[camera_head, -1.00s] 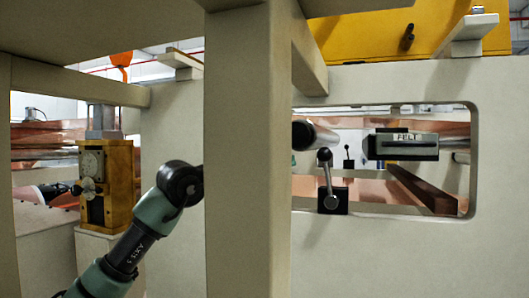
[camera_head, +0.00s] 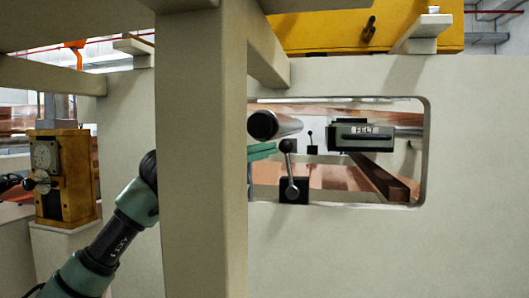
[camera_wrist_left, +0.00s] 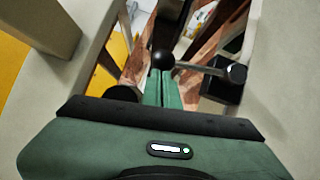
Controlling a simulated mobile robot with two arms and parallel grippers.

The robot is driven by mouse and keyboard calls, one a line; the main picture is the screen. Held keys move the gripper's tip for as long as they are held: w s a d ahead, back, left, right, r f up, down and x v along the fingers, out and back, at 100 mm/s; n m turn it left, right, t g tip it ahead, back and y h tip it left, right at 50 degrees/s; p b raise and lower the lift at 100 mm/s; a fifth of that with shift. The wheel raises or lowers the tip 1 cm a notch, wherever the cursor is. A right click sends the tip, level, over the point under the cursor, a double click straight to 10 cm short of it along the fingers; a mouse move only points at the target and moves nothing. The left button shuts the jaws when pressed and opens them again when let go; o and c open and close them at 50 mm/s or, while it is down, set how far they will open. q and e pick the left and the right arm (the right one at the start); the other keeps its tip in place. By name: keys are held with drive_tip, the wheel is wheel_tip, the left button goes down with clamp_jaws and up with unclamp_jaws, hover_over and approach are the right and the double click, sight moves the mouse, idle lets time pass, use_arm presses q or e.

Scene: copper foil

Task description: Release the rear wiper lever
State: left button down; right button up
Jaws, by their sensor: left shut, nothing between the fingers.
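A lever with a black ball knob and metal rod (camera_head: 290,172) stands on a black block (camera_head: 294,190) inside the wall opening, its knob up. A smaller, similar lever (camera_head: 311,141) stands farther back; I cannot tell which is the rear one. My left gripper (camera_head: 272,149) reaches in from behind the post, its green fingers shut and empty beside the nearer lever's knob. In the left wrist view, the fingertips (camera_wrist_left: 161,74) lie close to the black knob (camera_wrist_left: 163,62), and the rod (camera_wrist_left: 205,70) runs right. I cannot tell whether they touch. My right gripper is out of view.
A pale post (camera_head: 203,160) hides part of my left arm. The opening's frame (camera_head: 425,150) bounds the reach. A roller (camera_head: 275,125), a box marked FELT (camera_head: 361,137) and a copper-coloured bar (camera_head: 378,180) sit inside. A yellow gearbox (camera_head: 65,175) stands left.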

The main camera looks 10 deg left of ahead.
use_arm(q)
drive_tip(key=shift+d+r, duration=0.15)
drive_tip(key=shift+d, duration=0.2)
drive_tip(key=shift+s+d+r+b, duration=0.1)
drive_tip(key=shift+d+r+b, duration=0.1)
drive_tip(key=shift+d+b, duration=0.3)
drive_tip(key=shift+d+r+b, duration=0.15)
drive_tip(key=shift+d+b, duration=0.25)
drive_tip(key=shift+d, duration=0.1)
drive_tip(key=d+f+m+g+y+b, duration=0.1)
drive_tip(key=d+f+m+g+b, duration=0.1)
drive_tip(key=d, duration=0.8)
drive_tip(key=shift+d+f+m, duration=0.2)
drive_tip(key=shift+m, duration=0.6)
drive_tip(key=b+v, duration=0.4)
drive_tip(key=v, duration=0.3)
drive_tip(key=shift+s+a, duration=0.15)
drive_tip(key=shift+s, duration=0.1)
